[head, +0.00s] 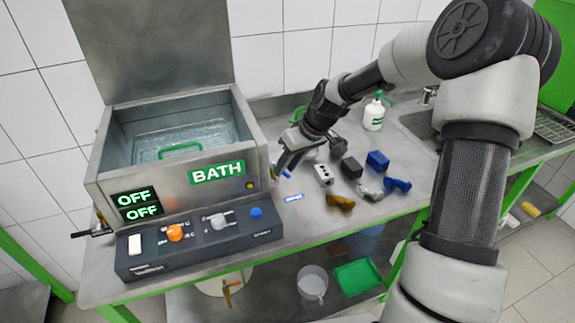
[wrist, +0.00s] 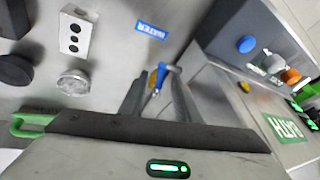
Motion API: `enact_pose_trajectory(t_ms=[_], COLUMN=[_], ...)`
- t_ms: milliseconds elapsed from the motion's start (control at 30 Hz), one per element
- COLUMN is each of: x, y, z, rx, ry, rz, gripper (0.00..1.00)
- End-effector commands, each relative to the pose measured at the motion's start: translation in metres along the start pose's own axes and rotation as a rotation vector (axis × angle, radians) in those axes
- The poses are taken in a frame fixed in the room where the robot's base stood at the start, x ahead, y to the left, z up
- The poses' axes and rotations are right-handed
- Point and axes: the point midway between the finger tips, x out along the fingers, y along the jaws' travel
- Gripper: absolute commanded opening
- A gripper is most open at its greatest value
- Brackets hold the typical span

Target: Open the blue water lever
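The blue water lever (head: 286,174) shows only in part in the head view, at the right side of the bath, partly hidden by my gripper. In the wrist view, the lever's blue handle (wrist: 161,73) points toward the blue WATER label (wrist: 152,30), with a brass-coloured part at its lower end. My gripper (head: 280,167) points down beside the bath's right wall. In the wrist view, its two fingers (wrist: 156,86) are apart, with the lever showing in the gap between them. I cannot tell whether either finger touches it.
The steel bath (head: 101,185) stands left of my gripper, with a dark control panel (head: 192,253) before it. Several small parts, including a grey block (head: 323,173) and brass fitting (head: 341,203), lie to the right. Counter around the label (head: 293,198) is clear.

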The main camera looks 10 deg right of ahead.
Motion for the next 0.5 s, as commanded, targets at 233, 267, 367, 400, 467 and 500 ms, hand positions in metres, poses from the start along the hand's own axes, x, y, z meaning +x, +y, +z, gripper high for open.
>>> enact_pose_trajectory(t_ms=[233, 267, 367, 400, 467, 500], x=[-0.0004, -0.0004, -0.0005, -0.0004, 0.0007, 0.0015], y=[0.0002, 0.0002, 0.0002, 0.0, -0.0013, -0.0028], z=[0.0, -0.0001, -0.0001, 0.0, 0.0003, 0.0006], rx=[0.0, 0.0, 0.0, 0.001, 0.014, 0.037], ry=[0.0, 0.0, 0.0, 0.001, 0.003, 0.008], rz=[0.0, 0.0, 0.0, 0.001, 0.008, 0.019], gripper=[0.0, 0.0, 0.0, 0.0, 0.0, 0.0])
